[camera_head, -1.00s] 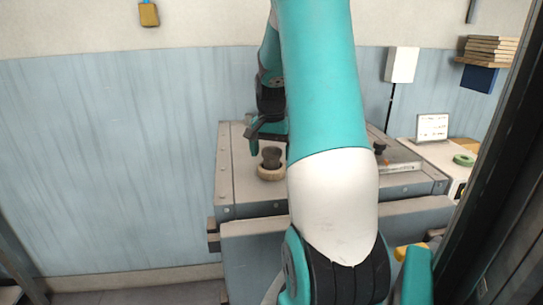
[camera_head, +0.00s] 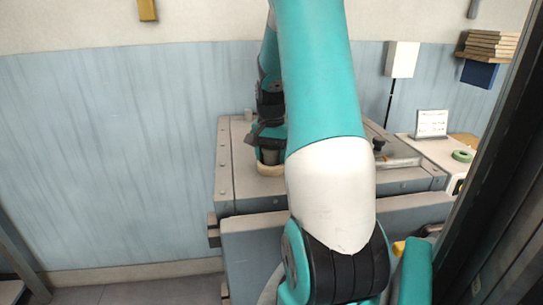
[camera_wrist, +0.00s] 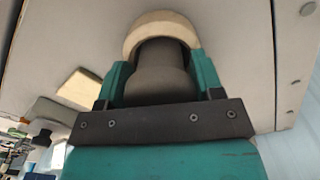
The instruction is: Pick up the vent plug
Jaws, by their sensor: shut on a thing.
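The vent plug (camera_wrist: 160,78) is a dark grey stepped knob. In the wrist view it sits between the two teal fingers of my gripper (camera_wrist: 160,75), which is shut on it. A pale cream ring (camera_wrist: 160,25) surrounds the plug's far end. In the head view the plug (camera_head: 270,156) shows only partly under my gripper (camera_head: 268,148), and the ring (camera_head: 268,170) rests on the top of the grey dryer (camera_head: 245,195). The plug is upright at the ring; I cannot tell whether it is lifted at all.
A black knob (camera_head: 378,145) and a metal bar (camera_head: 400,162) are on the dryer's right part. A side table at right holds a white sign (camera_head: 432,123) and a green ring (camera_head: 462,156). A dark frame (camera_head: 495,160) stands close at right. The dryer's front left top is clear.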

